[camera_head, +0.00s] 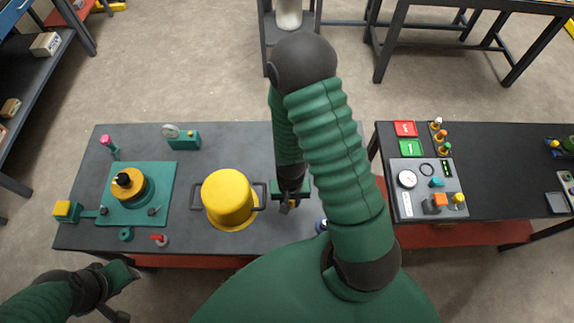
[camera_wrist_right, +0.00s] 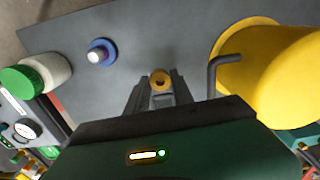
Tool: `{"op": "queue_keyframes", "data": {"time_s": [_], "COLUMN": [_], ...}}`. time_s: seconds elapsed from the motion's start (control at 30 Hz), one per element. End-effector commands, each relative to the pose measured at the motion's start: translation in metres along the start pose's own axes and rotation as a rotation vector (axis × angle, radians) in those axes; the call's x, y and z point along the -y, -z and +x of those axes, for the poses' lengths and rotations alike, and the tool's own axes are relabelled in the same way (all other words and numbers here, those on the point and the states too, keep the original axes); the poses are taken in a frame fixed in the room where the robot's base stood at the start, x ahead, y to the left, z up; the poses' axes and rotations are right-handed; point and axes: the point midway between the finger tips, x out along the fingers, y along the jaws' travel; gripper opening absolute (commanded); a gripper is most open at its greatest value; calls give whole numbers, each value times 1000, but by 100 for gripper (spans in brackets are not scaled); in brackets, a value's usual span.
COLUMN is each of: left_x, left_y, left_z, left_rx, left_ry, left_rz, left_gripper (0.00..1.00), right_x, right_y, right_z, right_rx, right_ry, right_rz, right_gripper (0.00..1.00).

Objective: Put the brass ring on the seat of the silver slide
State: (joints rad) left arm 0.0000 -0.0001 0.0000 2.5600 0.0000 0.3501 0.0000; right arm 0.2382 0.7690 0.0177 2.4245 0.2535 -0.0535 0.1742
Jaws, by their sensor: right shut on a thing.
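My right gripper (camera_head: 288,205) is over the dark table, just right of the yellow pot. It is shut on the small brass ring (camera_wrist_right: 160,79), which shows between the fingertips in the right wrist view (camera_wrist_right: 160,92). A blue round piece with a pale silver top (camera_wrist_right: 100,52) stands on the table to the upper left of the ring in that view, apart from it. It is mostly hidden by my arm in the head view (camera_head: 321,226). I cannot tell whether it is the silver slide. My left gripper (camera_head: 122,292) is at the lower left, off the table's front edge; its jaws are unclear.
The yellow pot (camera_head: 227,196) with dark handles stands close beside the right gripper. A green plate (camera_head: 163,183) with a yellow and black part lies at the left. A green-capped white jar (camera_wrist_right: 50,70) shows in the right wrist view. A second table (camera_head: 500,165) carries a panel.

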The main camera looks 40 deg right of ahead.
Motion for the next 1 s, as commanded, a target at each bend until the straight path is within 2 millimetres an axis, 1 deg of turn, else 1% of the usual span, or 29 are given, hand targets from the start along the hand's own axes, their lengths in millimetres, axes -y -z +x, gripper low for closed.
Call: {"op": "queue_keyframes", "data": {"time_s": [0.03, 0.1, 0.17, 0.23, 0.73, 0.8, 1.0], "left_x": [0, 0, 0, 0, 0, 0, 0], "left_y": [1, 1, 2, 3, 11, 12, 13], "left_z": [-4, -6, -8, -11, -45, -48, -55], "left_rx": [0, 0, 0, 0, 0, 0, 0], "left_ry": [0, 0, 0, 0, 0, 0, 0], "left_rz": [0, 0, 0, 0, 0, 0, 0], "left_gripper": [36, 36, 36, 36, 36, 36, 36], "right_x": [-5, -10, -11, -11, -15, -16, -16], "right_y": [-3, -6, -2, 7, 121, 133, 155], "right_z": [-1, 1, 1, 2, 11, 13, 16], "right_rx": [2, 2, -1, -1, -2, -2, -1], "right_ry": [0, 0, 1, 1, 1, 1, 1], "right_rz": [22, 42, 50, 51, 47, 47, 47], "right_gripper": [0, 0, 0, 0, 0, 0, 0]}}
